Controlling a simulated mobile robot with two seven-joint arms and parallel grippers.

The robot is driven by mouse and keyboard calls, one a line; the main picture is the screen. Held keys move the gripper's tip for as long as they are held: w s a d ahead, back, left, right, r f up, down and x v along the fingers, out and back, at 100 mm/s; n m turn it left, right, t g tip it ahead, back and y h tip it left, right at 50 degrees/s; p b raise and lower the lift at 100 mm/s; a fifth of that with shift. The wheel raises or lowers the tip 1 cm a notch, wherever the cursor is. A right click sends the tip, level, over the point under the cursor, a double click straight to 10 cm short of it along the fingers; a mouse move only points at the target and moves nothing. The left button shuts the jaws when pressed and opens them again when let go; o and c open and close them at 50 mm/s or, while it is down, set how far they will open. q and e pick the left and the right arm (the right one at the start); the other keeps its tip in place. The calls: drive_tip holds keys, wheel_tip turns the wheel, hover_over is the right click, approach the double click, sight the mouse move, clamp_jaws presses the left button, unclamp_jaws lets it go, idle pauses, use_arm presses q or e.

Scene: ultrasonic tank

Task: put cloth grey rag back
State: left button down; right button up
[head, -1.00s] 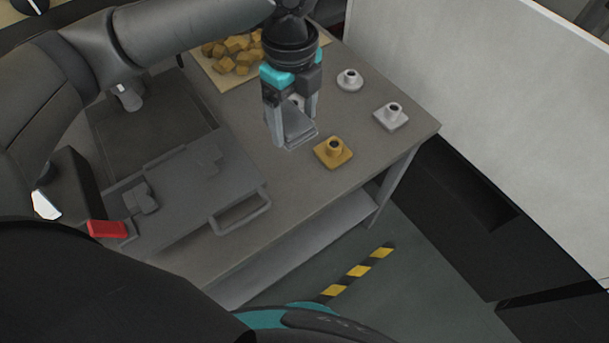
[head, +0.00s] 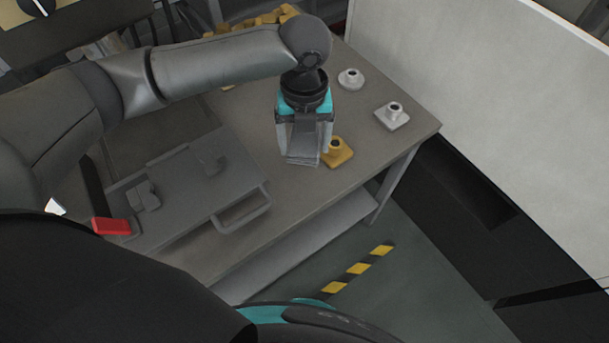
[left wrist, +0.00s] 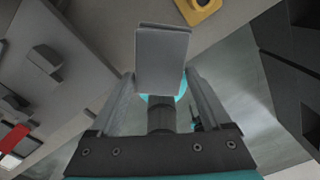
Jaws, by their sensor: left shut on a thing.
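My left gripper (head: 304,150) is shut on a grey rag (head: 302,158), a flat folded piece between its fingers. The gripper points down over the table, and the rag seems to be held above the top, just left of the yellow flanged part (head: 337,152). In the left wrist view the rag (left wrist: 162,62) stands out beyond the fingertips, its near face plain grey. How far it is from the table is hard to tell. My right gripper is not in view.
Two pale flanged parts (head: 351,79) (head: 393,115) stand at the table's right end. A grey lid with a handle (head: 240,213) lies at the front left, with a red block (head: 111,226) beside it. Yellow pieces (head: 265,20) are partly behind my arm. The front right tabletop (head: 285,215) is clear.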

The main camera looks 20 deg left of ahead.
sight(304, 185)
use_arm(q)
wheel_tip(304, 185, down, 13)
drive_tip(key=shift+r+b, duration=0.1)
drive_tip(key=shift+b, duration=0.95)
drive_tip(key=shift+c, duration=1)
unclamp_jaws()
drive_tip(key=shift+f, duration=0.2)
drive_tip(key=shift+o, duration=1)
wheel_tip(304, 185, up, 12)
drive_tip(key=shift+r+p, duration=0.25)
drive_tip(key=shift+p, duration=0.85)
